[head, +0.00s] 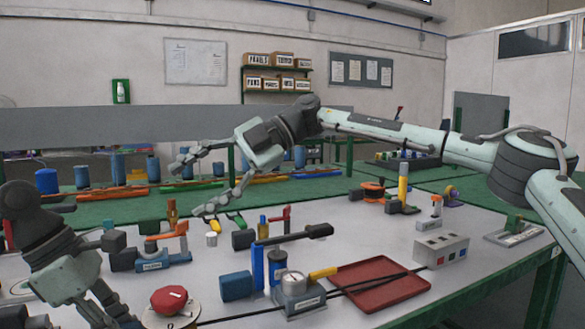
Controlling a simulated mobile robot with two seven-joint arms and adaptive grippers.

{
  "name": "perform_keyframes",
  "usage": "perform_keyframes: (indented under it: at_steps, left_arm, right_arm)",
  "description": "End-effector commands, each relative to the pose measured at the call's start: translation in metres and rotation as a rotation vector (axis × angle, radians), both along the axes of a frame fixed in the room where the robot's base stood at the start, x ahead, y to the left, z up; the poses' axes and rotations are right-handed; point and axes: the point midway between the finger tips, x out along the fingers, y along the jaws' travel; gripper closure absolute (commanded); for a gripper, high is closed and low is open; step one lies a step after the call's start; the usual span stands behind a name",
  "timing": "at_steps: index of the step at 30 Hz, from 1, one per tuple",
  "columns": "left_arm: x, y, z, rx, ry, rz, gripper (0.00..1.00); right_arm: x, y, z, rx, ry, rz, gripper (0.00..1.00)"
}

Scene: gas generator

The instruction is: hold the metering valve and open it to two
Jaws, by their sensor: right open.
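I cannot tell for sure which part is the metering valve; the labels are too small to read. Candidates are a round metal unit (297,290) with a yellow handle at front centre, a red knob (170,299) on a pale round base at front left, and a blue labelled block (166,260) with an orange lever. My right gripper (188,188) is open and empty, its fingers pointing left above the back of the white table, apart from these parts. My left gripper (112,312) points down at the lower left; its fingertips are cut off or hidden, so its opening is unclear.
A red tray (378,284) lies right of the metal unit, with a dark cable across it. A black-handled blue part (258,268) stands behind the unit. A grey box with coloured buttons (441,251) sits at right. Several small parts crowd the left half of the table.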

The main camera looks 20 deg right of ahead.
Motion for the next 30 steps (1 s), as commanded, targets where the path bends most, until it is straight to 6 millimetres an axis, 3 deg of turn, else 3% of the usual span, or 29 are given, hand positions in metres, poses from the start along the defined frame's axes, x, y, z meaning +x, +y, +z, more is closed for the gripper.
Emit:
perform_keyframes:
  at_steps: [15,30]
  left_arm:
    - [0.0,0.0,0.0,0.0,0.0,0.0,1.0]
    - [0.0,0.0,0.0,0.0,0.0,0.0,1.0]
  right_arm:
    - [0.046,-0.091,0.008,0.278,-0.177,-0.233,0.35]
    - [0.072,-0.184,0.003,0.384,-0.315,-0.474,0.35]
